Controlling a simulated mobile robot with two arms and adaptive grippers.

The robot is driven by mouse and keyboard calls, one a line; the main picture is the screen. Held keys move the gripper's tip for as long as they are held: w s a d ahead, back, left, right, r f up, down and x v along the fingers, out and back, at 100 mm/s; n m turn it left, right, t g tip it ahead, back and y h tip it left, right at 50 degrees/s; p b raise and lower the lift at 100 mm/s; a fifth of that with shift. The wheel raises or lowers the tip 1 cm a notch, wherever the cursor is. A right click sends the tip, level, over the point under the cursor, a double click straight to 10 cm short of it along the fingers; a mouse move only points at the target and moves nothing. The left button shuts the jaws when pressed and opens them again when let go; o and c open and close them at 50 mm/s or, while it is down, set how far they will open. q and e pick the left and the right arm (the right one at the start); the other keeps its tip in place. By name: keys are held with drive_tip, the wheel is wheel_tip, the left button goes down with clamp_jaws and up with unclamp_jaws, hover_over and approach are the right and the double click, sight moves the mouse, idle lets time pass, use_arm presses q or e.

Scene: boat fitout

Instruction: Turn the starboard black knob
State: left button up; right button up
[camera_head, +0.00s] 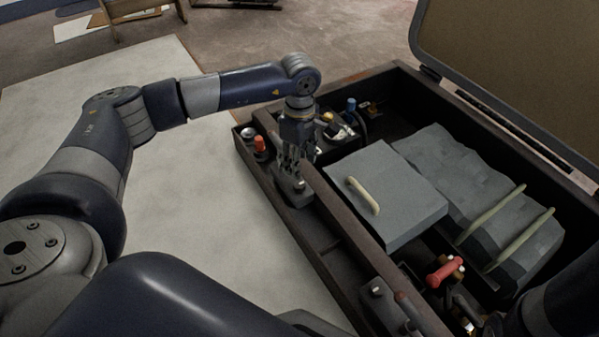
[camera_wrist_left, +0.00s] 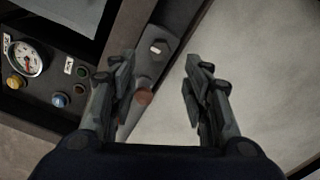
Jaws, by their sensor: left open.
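My left gripper (camera_head: 293,168) reaches down over the near-left wall of the dark open box. In the left wrist view its two fingers (camera_wrist_left: 160,75) are apart with nothing held. Between and beyond them lies a grey fitting (camera_wrist_left: 154,62) with a hexagonal head and a reddish-brown round end. The same grey fitting shows under the gripper in the head view (camera_head: 297,192), partly covered by the fingers. I cannot pick out the starboard black knob for certain. My right gripper is not in view.
A panel with a white gauge (camera_wrist_left: 24,57), a yellow knob (camera_wrist_left: 15,82) and a blue knob (camera_wrist_left: 60,100) lies beside the left gripper. The raised lid (camera_head: 510,75) stands at right.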

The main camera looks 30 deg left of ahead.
use_arm(q)
drive_tip(key=shift+r, duration=1.4)
